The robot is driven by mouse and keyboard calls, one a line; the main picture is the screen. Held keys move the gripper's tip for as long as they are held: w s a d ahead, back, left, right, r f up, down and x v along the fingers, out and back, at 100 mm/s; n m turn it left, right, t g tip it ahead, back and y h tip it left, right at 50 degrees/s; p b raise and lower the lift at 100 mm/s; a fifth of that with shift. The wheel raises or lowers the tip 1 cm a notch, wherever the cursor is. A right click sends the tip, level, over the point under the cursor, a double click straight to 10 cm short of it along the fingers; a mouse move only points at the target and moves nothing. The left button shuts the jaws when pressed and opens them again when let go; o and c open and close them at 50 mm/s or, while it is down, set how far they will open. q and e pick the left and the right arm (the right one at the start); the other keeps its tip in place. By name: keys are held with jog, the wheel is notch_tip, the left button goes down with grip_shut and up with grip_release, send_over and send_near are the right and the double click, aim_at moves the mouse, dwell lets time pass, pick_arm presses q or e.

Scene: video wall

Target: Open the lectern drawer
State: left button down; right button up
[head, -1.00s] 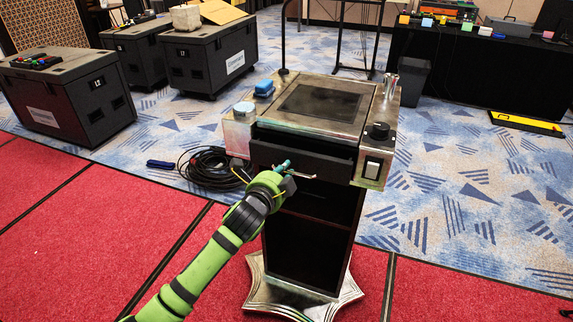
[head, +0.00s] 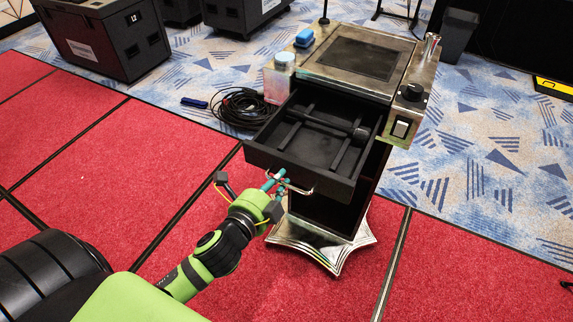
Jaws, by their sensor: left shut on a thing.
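The lectern (head: 362,57) stands ahead of me on a star-shaped metal base. Its black drawer (head: 322,172) is pulled well out toward me, and its inside shows. A dark gavel-like object (head: 345,128) lies in the drawer across dark rails. My left gripper (head: 277,180) is at the drawer's front, with its teal fingertips shut on the metal handle (head: 300,188). My right gripper is not in the head view.
A coiled black cable (head: 240,108) lies on the floor behind left. Black cases (head: 105,40) stand farther back. Red carpet in front is clear.

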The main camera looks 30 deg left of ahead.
pick_arm(q)
jog(key=shift+s, duration=0.5)
jog(key=c, duration=1.2)
grip_release()
jog(key=shift+s, duration=0.1)
jog(key=v, duration=1.2)
